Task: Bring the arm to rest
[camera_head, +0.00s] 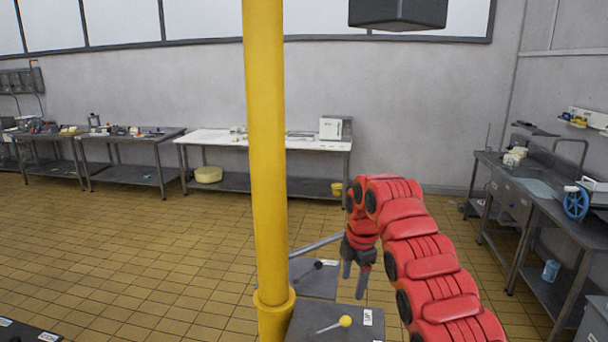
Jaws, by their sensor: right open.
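My right arm is red and comes in from the lower right, arching up and then bending down. Its right gripper (356,281) hangs with the fingers pointing down and apart, open and empty. It is above or beside the grey panels near the yellow post; the exact gap cannot be told. A lever with a yellow knob (345,321) stands on the nearer grey panel (310,326), below the gripper in the picture. A dark knob (318,265) shows on the farther grey panel (315,283). My left gripper is not in view.
A thick yellow post (266,160) stands left of the arm. A grey pipe (316,245) runs between post and gripper. Workbenches line the back wall, with a white-topped table (215,140). Tiled floor at left is largely clear.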

